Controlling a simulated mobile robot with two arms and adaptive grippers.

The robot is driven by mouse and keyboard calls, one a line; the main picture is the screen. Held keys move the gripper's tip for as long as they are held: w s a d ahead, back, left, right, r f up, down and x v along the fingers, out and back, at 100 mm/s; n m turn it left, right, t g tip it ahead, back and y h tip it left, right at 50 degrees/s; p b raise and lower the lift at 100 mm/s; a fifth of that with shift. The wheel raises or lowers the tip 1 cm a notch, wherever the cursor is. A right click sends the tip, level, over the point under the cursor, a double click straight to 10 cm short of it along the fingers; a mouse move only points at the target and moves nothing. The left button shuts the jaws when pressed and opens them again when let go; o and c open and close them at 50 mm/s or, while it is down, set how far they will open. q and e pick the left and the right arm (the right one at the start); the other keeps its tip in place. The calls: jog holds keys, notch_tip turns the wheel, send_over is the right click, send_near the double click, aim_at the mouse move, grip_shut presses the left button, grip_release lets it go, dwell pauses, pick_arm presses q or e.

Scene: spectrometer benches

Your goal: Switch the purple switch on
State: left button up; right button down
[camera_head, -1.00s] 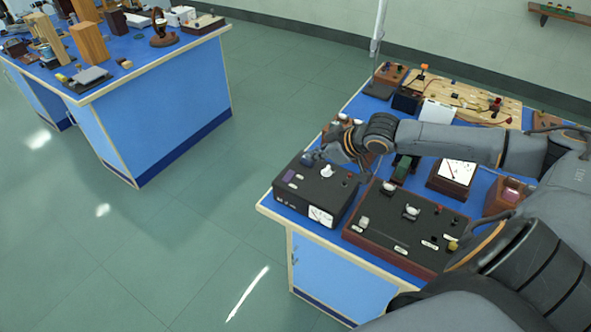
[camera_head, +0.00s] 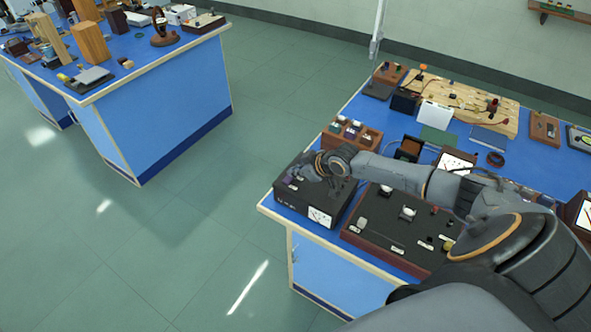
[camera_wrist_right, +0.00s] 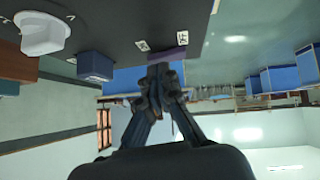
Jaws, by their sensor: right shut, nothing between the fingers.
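A black instrument box (camera_head: 306,206) with a white dial meter on its front stands at the bench's near left corner. The purple switch (camera_wrist_right: 168,54) is a flat strip at the edge of the box's dark top panel in the right wrist view. My left gripper is out of view.
A brown-edged panel (camera_head: 385,248) with several knobs stands close to the box's right. A wooden tray (camera_head: 341,143) sits behind the box. A white knob (camera_wrist_right: 45,33) rises from the box's top. The floor to the left is clear.

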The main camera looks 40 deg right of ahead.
jog(key=shift+f, duration=0.1)
jog(key=shift+d+f+b, duration=0.1)
jog(key=shift+f+b, duration=0.25)
jog(key=shift+b, duration=0.25)
jog(key=shift+r, duration=0.15)
jog(key=shift+p, duration=0.35)
jog(key=shift+s+a+r+p, duration=0.1)
jog(key=shift+s+a+p, duration=0.1)
jog(key=shift+a+p, duration=0.4)
jog(key=shift+s+a, duration=0.1)
jog(key=shift+a, duration=0.1)
jog(key=shift+p, duration=0.3)
